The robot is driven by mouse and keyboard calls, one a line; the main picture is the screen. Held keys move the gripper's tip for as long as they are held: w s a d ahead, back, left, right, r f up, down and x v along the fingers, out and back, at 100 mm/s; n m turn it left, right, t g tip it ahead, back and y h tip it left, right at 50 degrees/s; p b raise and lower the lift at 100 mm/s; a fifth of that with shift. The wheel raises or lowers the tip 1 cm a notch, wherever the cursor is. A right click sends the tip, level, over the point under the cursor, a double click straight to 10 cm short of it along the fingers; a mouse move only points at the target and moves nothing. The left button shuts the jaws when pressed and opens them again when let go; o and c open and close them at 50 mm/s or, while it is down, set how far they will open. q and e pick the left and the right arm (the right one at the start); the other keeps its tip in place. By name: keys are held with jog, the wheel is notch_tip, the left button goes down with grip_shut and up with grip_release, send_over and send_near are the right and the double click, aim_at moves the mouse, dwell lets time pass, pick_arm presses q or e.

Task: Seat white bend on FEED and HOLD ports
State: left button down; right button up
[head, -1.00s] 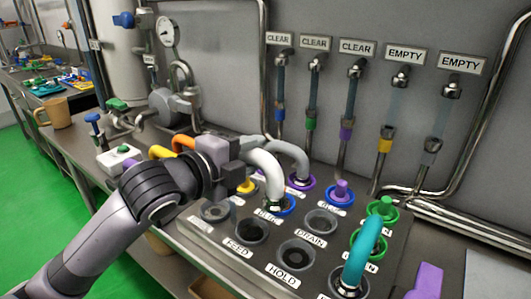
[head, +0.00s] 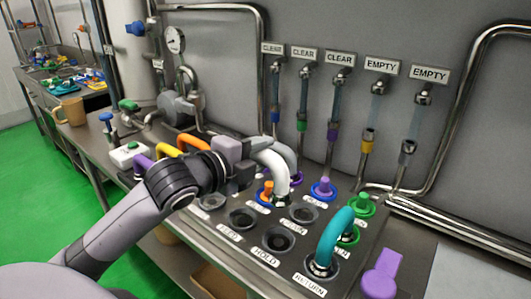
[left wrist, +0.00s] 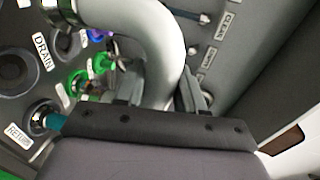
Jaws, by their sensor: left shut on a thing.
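The white bend (head: 274,163) is a curved white pipe with metal ends. My left gripper (head: 243,165) is shut on it above the port panel (head: 200,226). In the left wrist view the bend (left wrist: 150,42) passes between the two fingers (left wrist: 162,92), and one metal end shows at the upper left. In the head view its near end hangs over the panel close to a blue-ringed port; I cannot tell the gap. Its other end is hidden. The FEED port (head: 242,218) and the HOLD port (head: 279,239) are dark, open and empty. My right gripper is not in view.
The DRAIN port (head: 303,212) is open. A purple piece (head: 382,274) is at the right. Hoses hang on the back wall.

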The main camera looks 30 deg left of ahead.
pick_arm(q)
jog(key=shift+f+b, duration=3.8)
jog(key=shift+f, duration=2.4)
jog(key=c, duration=0.6)
grip_release()
jog(key=shift+f, duration=0.15)
jog(key=v, duration=0.7)
jog(key=shift+s, duration=0.1)
